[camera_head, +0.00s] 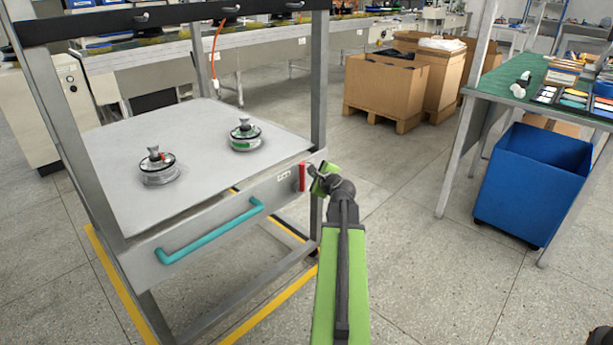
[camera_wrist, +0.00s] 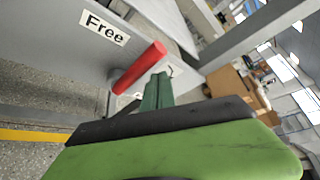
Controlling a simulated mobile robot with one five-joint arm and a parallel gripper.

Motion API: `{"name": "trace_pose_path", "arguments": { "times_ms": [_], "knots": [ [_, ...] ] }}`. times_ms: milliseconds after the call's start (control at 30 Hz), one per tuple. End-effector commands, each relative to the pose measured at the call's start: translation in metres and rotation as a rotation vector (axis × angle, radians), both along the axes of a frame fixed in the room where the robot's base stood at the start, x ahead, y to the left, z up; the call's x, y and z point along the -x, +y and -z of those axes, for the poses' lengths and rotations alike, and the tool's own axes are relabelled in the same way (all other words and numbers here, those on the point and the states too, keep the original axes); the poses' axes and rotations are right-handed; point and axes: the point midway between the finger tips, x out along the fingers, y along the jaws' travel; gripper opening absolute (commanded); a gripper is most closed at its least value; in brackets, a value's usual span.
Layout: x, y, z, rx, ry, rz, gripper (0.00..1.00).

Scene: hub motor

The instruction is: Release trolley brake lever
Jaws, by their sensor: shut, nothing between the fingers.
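The trolley (camera_head: 190,180) stands at the left with a grey top and a turquoise handle (camera_head: 210,232) on its front panel. The red brake lever (camera_head: 302,177) is at the right end of that panel. In the wrist view the lever (camera_wrist: 138,68) lies tilted, beside a white label reading "Free" (camera_wrist: 104,28). A second label is mostly hidden behind my gripper. My gripper (camera_head: 318,172) is shut and empty, just right of the lever. In the wrist view its green fingers (camera_wrist: 160,88) are close beside the lever; I cannot tell whether they touch it.
Two hub motors (camera_head: 158,167) (camera_head: 245,135) sit on the trolley top. Cardboard boxes (camera_head: 385,88) on pallets stand behind. A blue bin (camera_head: 533,180) sits under a green-topped table (camera_head: 530,88) at the right. Yellow tape (camera_head: 120,285) marks the floor. The floor right of the trolley is open.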

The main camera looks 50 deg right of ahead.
Motion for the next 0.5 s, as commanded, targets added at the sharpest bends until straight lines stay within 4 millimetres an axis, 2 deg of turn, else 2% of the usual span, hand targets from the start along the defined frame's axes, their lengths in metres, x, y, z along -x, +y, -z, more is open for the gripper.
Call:
{"name": "trace_pose_path", "arguments": {
  "times_ms": [200,500],
  "knots": [
    [-0.004,0.012,-0.001,-0.001,0.0,-0.006,0.0],
    [-0.007,0.019,-0.002,-0.003,-0.001,-0.013,0.0]
  ]
}}
